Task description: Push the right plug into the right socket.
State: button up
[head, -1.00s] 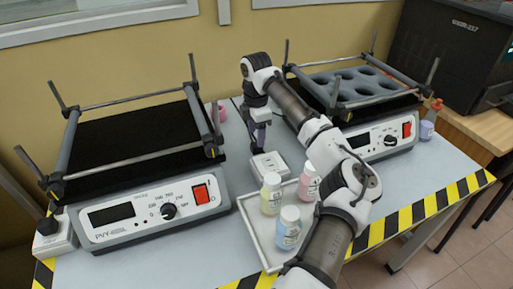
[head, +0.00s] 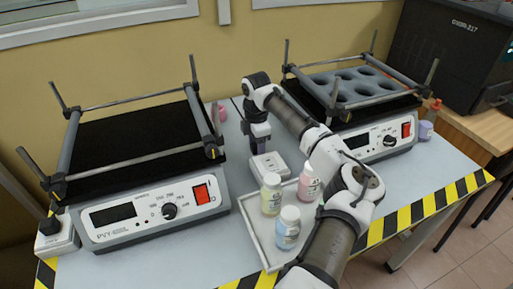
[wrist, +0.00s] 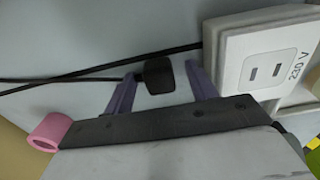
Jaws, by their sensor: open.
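The right plug (wrist: 159,75) is a small black block with a black cable, lying on the grey-blue table. My gripper (wrist: 160,70) is open, with its purple-grey fingers on either side of the plug; gaps show between the fingers and the plug. The right socket (wrist: 240,45) is a white box marked 230 V with two dark slots, to the right of the fingers in the wrist view. In the head view, my gripper (head: 258,145) points down behind the socket (head: 270,166), and the plug is not clearly visible.
A tray (head: 251,232) with bottles stands in front of the socket. Shakers stand left (head: 150,215) and right (head: 375,142). A left socket (head: 58,243) with a black plug is at the far left. A pink object (wrist: 50,132) is near my gripper.

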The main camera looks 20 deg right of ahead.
jog(key=c, duration=1)
jog(key=shift+r, duration=0.1)
notch_tip(320, 180, up, 20)
jog(key=shift+f, duration=0.1)
jog(key=shift+p, duration=0.35)
